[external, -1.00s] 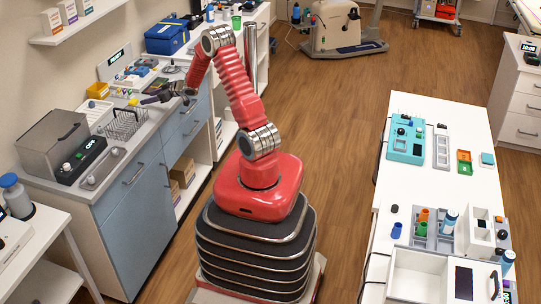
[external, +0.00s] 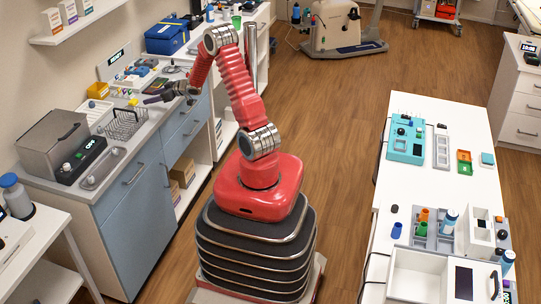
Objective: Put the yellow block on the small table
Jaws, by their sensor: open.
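A small yellow piece (external: 132,102), which may be the yellow block, lies on the left counter, just left of the dark tip of my arm. A larger yellow-orange box-like item (external: 98,90) stands farther left on the same counter. I cannot tell which surface is the small table; a low white table (external: 40,250) stands at the lower left.
A blue case (external: 167,36) is behind. A long white table (external: 455,205) with trays and devices stands at the right. The wooden floor (external: 335,130) between is clear.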

